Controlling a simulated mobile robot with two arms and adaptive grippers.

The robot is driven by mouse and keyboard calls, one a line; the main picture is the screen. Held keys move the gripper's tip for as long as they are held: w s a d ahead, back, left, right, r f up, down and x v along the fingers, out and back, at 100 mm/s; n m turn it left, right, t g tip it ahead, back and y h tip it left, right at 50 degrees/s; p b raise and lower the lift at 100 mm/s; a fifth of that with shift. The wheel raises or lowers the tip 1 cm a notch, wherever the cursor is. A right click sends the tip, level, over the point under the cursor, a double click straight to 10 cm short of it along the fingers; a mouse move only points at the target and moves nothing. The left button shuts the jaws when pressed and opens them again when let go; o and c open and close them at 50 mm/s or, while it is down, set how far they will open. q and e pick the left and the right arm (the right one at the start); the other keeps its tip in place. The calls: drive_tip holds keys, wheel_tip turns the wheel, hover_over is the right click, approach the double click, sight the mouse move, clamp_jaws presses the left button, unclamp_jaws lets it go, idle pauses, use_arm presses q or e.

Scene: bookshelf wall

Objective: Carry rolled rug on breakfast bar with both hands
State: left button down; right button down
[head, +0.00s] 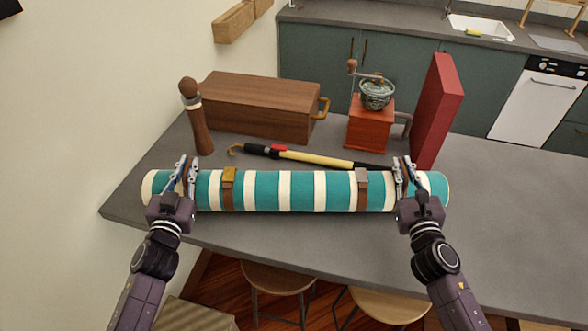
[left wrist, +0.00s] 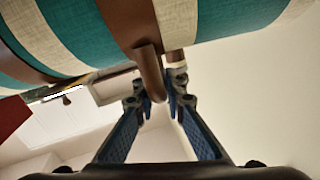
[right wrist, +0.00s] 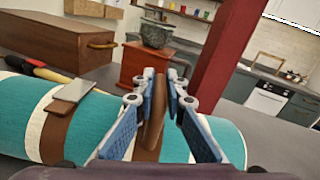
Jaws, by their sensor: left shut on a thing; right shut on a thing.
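The rolled rug (head: 295,191) has teal and cream stripes and brown straps. It lies lengthwise near the front edge of the breakfast bar (head: 520,215); I cannot tell whether it touches the top. My left gripper (head: 186,172) is shut on a brown strap handle at the rug's left end, also seen in the left wrist view (left wrist: 152,88). My right gripper (head: 404,172) is shut on a brown strap handle (right wrist: 154,115) at the right end. The undersides of the straps are hidden.
Behind the rug are a pepper mill (head: 197,120), a wooden box (head: 260,105), a yellow-handled cane-like tool (head: 310,158), a red coffee grinder (head: 370,125) and a tall red box (head: 437,112). The bar's right side is clear. Stools (head: 278,277) stand below the front edge.

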use_arm(q)
drive_tip(key=c, duration=2.4)
unclamp_jaws()
drive_tip(key=shift+f, duration=0.1)
use_arm(e)
drive_tip(key=c, duration=2.4)
unclamp_jaws()
drive_tip(key=shift+f, duration=0.1)
use_arm(q)
drive_tip(key=o, duration=0.4)
drive_tip(key=shift+s+r, duration=0.2)
drive_tip(key=shift+s, duration=0.1)
use_arm(e)
drive_tip(key=o, duration=0.4)
drive_tip(key=shift+s+r, duration=0.2)
drive_tip(key=shift+s, duration=0.1)
use_arm(q)
drive_tip(key=shift+f, duration=0.1)
use_arm(e)
drive_tip(key=shift+w+f, duration=0.1)
